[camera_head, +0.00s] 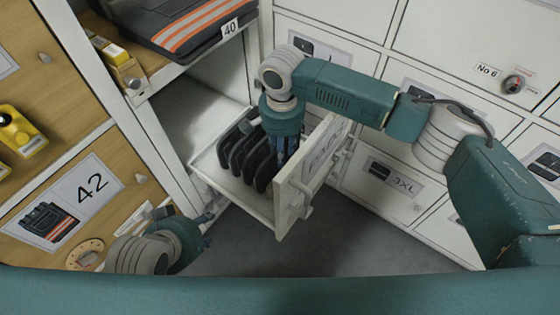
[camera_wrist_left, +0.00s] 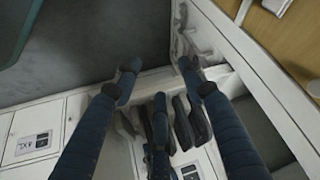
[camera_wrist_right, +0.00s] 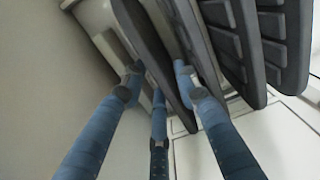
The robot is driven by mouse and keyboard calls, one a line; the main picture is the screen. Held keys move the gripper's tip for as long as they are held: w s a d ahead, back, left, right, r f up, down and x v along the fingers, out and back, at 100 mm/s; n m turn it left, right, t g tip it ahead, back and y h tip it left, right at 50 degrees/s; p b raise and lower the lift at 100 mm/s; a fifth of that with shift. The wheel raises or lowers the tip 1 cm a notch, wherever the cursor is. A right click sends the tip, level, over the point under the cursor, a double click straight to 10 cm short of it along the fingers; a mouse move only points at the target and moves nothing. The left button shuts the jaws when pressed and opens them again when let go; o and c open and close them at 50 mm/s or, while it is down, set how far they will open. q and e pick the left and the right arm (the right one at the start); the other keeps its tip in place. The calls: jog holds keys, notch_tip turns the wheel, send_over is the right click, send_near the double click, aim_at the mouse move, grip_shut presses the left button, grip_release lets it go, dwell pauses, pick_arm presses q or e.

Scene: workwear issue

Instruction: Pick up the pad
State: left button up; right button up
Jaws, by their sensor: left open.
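Several dark pads (camera_head: 240,152) stand on edge in a row in an open white drawer (camera_head: 243,203). My right gripper (camera_head: 283,158) reaches down into the drawer, at the end of the row by the drawer front. In the right wrist view its fingers (camera_wrist_right: 160,85) straddle the end pad (camera_wrist_right: 150,45), one on each side. Whether they press on it I cannot tell. My left gripper (camera_head: 205,217) is low beside the drawer's left side, open and empty. In the left wrist view its fingers (camera_wrist_left: 160,75) are spread, with the pads (camera_wrist_left: 183,125) beyond them.
White closed drawers (camera_head: 395,180) fill the wall at the right. A wooden cabinet marked 42 (camera_head: 75,195) stands at the left. A shelf above holds a folded garment with orange stripes (camera_head: 185,30). Bare grey floor (camera_head: 350,240) lies in front of the drawer.

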jog(key=shift+f, duration=0.9)
grip_shut()
pick_arm(q)
jog(key=w, duration=0.1)
jog(key=w+r+t, duration=0.1)
jog(key=w+d, duration=0.1)
jog(key=shift+w+r+t, duration=0.15)
jog(key=shift+r+t, duration=0.15)
jog(key=shift+r, duration=0.05)
pick_arm(e)
jog(key=shift+r, duration=0.15)
